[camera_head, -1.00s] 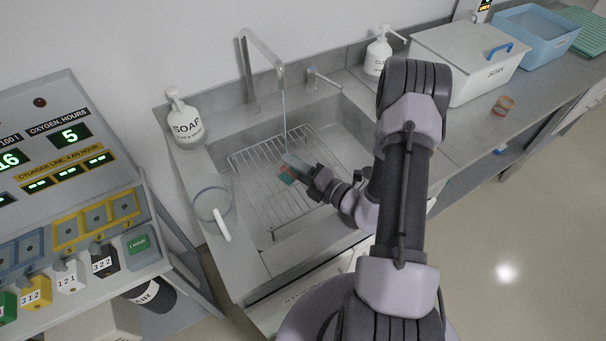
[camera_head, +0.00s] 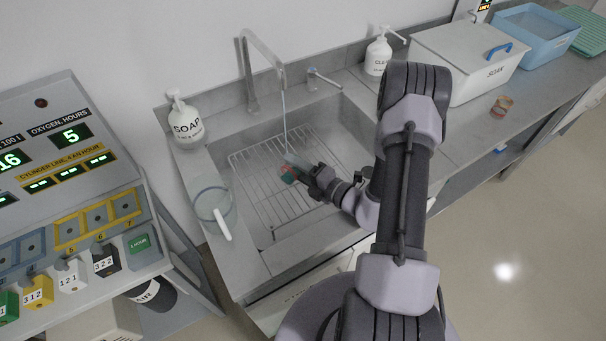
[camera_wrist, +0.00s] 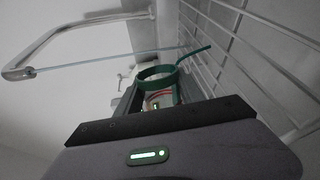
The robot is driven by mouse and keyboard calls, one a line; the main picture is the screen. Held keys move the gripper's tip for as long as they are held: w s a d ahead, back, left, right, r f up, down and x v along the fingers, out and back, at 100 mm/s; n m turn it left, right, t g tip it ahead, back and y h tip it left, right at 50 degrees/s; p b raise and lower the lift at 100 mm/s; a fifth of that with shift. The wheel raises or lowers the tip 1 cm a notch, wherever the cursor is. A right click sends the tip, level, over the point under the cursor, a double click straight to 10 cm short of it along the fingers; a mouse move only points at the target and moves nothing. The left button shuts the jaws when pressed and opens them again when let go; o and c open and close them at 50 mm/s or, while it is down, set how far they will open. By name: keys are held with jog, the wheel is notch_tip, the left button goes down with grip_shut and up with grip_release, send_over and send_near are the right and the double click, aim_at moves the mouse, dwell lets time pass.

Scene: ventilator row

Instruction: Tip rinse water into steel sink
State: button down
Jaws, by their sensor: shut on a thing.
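The steel sink (camera_head: 232,146) is set in the grey counter, with a wire rack (camera_head: 262,190) inside it. A tap (camera_head: 262,62) stands behind it, and a thin stream of water runs down towards the rack. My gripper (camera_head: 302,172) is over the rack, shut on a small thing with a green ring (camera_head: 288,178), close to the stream. In the wrist view the green ring (camera_wrist: 158,76) shows round and open between my fingers, with a green strip reaching out and reddish bands below it. I cannot tell whether it holds water.
A soap bottle (camera_head: 187,126) and a clear jug (camera_head: 213,203) with a white handle stand left of the sink. A second pump bottle (camera_head: 378,55), a white SOAK box (camera_head: 466,65), a blue tub (camera_head: 536,32) and a small reddish ring (camera_head: 502,106) are on the right counter.

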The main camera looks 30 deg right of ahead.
jog(key=shift+d+f+m, duration=0.1)
jog(key=shift+f+m, duration=0.25)
jog(key=shift+m, duration=0.05)
dwell(0.5)
jog(key=shift+d+r+m+p, duration=0.1)
jog(key=shift+m+p, duration=0.3)
jog(key=shift+p, duration=0.25)
